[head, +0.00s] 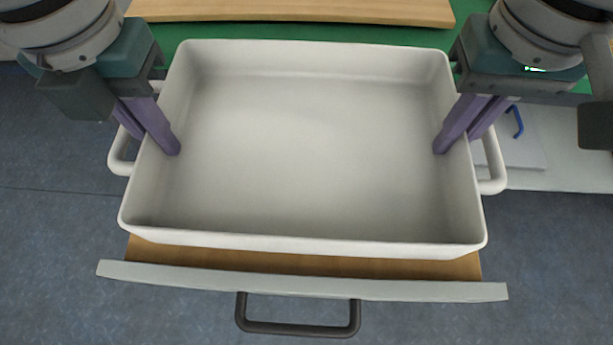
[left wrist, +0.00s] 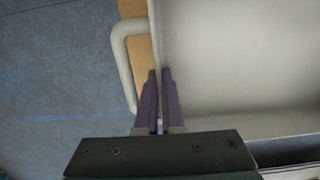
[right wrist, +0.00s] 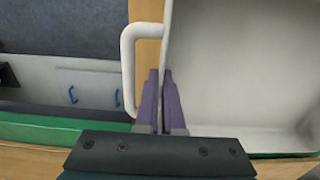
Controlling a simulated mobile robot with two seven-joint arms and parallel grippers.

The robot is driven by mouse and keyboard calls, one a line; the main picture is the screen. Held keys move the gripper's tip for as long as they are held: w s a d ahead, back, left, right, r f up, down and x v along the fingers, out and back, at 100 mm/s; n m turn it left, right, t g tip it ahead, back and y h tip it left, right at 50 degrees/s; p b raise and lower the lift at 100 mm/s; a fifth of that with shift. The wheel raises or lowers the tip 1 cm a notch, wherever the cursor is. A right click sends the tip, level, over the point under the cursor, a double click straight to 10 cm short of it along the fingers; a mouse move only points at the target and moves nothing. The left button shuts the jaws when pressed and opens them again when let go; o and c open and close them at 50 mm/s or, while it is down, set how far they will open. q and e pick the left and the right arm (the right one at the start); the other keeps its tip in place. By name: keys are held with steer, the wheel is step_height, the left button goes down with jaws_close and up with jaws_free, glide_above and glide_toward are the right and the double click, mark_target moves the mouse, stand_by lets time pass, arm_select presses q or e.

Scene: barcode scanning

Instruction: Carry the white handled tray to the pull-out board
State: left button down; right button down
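The white handled tray (head: 310,140) is empty and looks level in the middle of the head view, with a loop handle at each side. My left gripper (head: 155,143) straddles its left wall, one finger inside and one outside; the left wrist view shows the fingers (left wrist: 159,78) closed on the wall. My right gripper (head: 457,143) holds the right wall the same way, also seen in the right wrist view (right wrist: 160,78). The pull-out board (head: 300,264) is wooden with a pale front edge and dark handle. The tray lies over it and hides most of it; contact is unclear.
A green surface (head: 300,33) lies behind the tray, with a wooden board (head: 290,10) at the far edge. A pale shelf (head: 560,150) with a blue handle-like piece (head: 518,121) is at the right. Blue floor (head: 55,250) is open on the left and in front.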

mark_target(177, 160)
arm_select(q)
steer(key=shift+r, duration=0.1)
stand_by(0.3)
